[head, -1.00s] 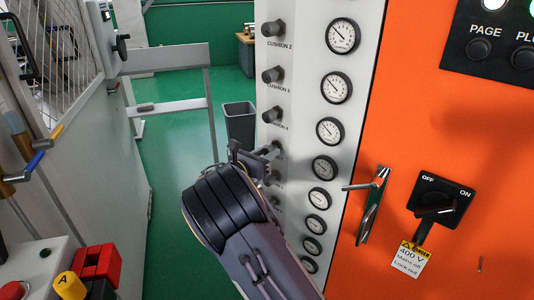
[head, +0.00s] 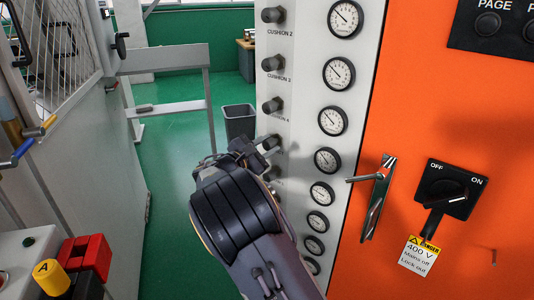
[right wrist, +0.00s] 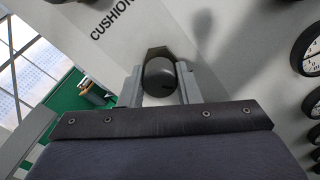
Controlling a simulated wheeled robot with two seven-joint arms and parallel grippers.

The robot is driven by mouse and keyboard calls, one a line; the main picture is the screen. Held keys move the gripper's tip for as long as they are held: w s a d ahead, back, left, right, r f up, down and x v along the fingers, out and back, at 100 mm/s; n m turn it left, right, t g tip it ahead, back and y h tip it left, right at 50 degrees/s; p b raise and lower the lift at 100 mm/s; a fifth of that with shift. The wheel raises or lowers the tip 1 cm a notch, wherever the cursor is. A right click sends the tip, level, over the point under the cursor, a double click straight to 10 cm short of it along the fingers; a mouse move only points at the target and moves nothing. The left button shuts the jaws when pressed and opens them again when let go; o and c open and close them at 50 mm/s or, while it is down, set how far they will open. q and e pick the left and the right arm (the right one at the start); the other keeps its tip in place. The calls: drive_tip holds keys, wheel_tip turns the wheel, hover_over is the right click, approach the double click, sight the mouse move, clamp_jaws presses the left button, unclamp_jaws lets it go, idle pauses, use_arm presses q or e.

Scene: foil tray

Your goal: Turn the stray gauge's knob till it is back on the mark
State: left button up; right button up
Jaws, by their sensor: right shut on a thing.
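My right gripper (head: 262,147) is shut on a dark round knob (head: 271,142) on the white panel (head: 300,60), below the CUSHION 4 knob (head: 272,105). In the right wrist view the fingers (right wrist: 160,88) sit on both sides of the knob (right wrist: 160,76). The gauge (head: 327,160) stands just right of the held knob; its needle is too small to read surely against the mark. The gauges above it, such as the third one (head: 333,120), have needles pointing to the upper left. My left gripper is not in view.
More knobs and gauges run up and down the panel close to my gripper. An orange cabinet with a metal handle (head: 372,197) and a mains switch (head: 443,190) stands to the right. A grey bin (head: 239,122) is on the green floor behind.

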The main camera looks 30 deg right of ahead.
drive_tip(key=shift+m+b, duration=1.5)
drive_tip(key=shift+m, duration=0.4)
drive_tip(key=o, duration=1)
drive_tip(key=shift+a, duration=0.1)
drive_tip(key=shift+p+v, duration=0.3)
drive_tip(key=shift+v, duration=3.55)
